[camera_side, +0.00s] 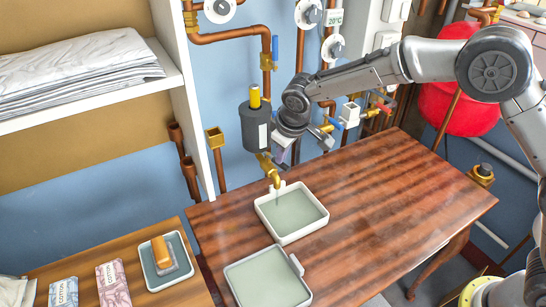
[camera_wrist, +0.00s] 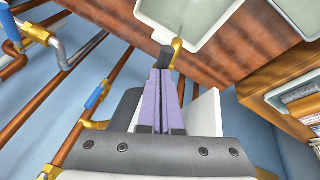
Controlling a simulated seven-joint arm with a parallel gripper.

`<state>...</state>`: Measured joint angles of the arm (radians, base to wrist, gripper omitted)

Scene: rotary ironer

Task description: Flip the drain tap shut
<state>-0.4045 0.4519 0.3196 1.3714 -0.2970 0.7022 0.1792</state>
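The brass drain tap (camera_side: 268,169) sits under a dark grey cylinder with a yellow top (camera_side: 255,122), its spout over a white tray. In the wrist view the brass spout (camera_wrist: 177,46) shows just beyond my fingertips, with a dark piece (camera_wrist: 167,57) that may be its handle. My gripper (camera_side: 281,154) is right of the cylinder, beside the tap. In the wrist view its purple fingers (camera_wrist: 160,72) are together with nothing seen between them. The tips look close to the dark piece; I cannot tell if they touch. The handle's position is unclear in the side view.
A white tray (camera_side: 322,218) stands below the tap on the wooden table (camera_side: 400,205), and another tray (camera_side: 232,282) is nearer. Copper pipes and a blue-handled valve (camera_side: 275,48) line the wall. A white shelf (camera_side: 165,82) is at left. The table's right side is clear.

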